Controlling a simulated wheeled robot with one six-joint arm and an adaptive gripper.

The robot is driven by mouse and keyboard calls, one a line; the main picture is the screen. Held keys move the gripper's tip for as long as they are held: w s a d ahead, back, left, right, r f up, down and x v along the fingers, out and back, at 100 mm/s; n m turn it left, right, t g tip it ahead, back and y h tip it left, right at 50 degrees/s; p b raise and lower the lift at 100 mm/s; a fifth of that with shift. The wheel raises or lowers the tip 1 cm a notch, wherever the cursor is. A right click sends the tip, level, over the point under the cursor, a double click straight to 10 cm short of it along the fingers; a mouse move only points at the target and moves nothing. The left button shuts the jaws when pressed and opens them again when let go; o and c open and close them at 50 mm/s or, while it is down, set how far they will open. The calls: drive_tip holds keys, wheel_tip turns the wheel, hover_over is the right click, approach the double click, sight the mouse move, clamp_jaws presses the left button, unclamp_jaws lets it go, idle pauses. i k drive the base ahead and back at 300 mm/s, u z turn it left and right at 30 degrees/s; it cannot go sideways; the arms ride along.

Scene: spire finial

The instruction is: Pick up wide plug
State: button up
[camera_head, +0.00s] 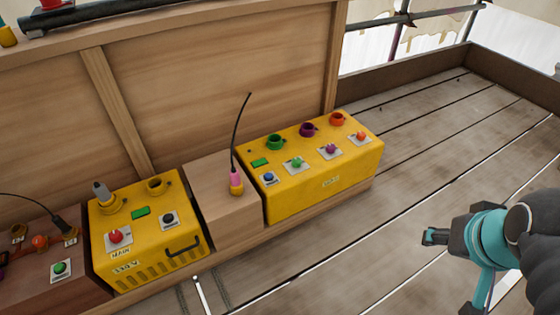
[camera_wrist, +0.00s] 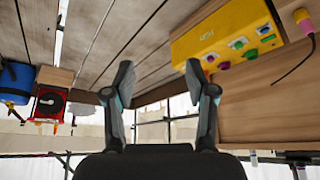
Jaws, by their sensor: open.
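I cannot tell for sure which plug is the wide one. A pink and yellow plug (camera_head: 236,182) with a black cable stands upright on a wooden block (camera_head: 222,205) between two yellow boxes. It also shows at the top right of the wrist view (camera_wrist: 303,18). A dark plug (camera_head: 62,226) with a cable is at the far left. My gripper (camera_head: 436,237) is open and empty over the planks, well right of these plugs; its spread fingers show in the wrist view (camera_wrist: 156,78).
The right yellow box (camera_head: 320,185) has green, purple and orange sockets and buttons. A wooden wall (camera_head: 210,80) stands behind the boxes. A blue object (camera_wrist: 15,82) and a red and black item (camera_wrist: 48,102) show in the wrist view. The plank floor (camera_head: 430,150) is mostly clear.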

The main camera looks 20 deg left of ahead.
sight(106, 198)
drive_tip(key=u, duration=1.5)
drive_tip(key=i, duration=1.1)
drive_tip(key=u, duration=2.6)
